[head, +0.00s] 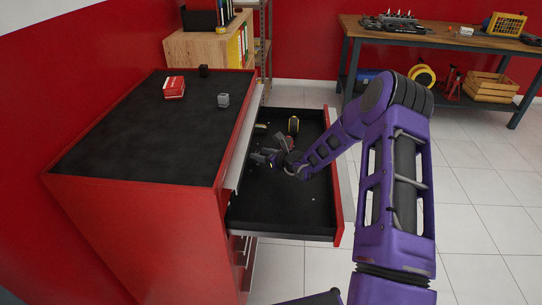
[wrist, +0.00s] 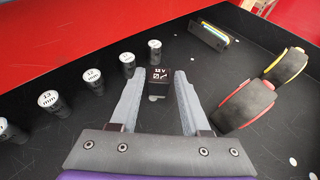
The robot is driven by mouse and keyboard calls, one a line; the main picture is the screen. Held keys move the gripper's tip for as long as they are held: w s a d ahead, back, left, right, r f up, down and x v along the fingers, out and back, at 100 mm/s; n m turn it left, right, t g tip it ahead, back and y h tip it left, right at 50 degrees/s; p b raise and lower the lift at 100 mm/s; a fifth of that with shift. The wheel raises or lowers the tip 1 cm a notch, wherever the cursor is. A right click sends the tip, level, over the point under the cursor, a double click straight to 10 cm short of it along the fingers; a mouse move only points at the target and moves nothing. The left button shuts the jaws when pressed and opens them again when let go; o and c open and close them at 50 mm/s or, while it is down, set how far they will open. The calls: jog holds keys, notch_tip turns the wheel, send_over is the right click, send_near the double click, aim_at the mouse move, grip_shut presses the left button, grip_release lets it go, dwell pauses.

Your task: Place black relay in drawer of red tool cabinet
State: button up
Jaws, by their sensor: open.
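The red tool cabinet (head: 120,255) stands at left with its top drawer (head: 300,210) pulled out; the drawer has a dark floor. My gripper (head: 266,158) is down in the drawer, near its cabinet side. In the wrist view the black relay (wrist: 159,76), marked "12 V", is between the tips of my gripper (wrist: 159,92), which is open. The relay looks to be at or close to the drawer floor; whether it touches a finger, I cannot tell. In the head view I cannot make the relay out at my gripper.
Several metal sockets (wrist: 93,80) stand in a row left of the relay. Two tape-like rolls (wrist: 246,104) and a small level (wrist: 209,36) lie right of it. A red box (head: 174,87), a black block (head: 203,71) and a grey block (head: 223,100) sit on the cabinet top.

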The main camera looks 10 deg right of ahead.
jog(key=v, duration=0.7)
jog(key=shift+w, duration=0.1)
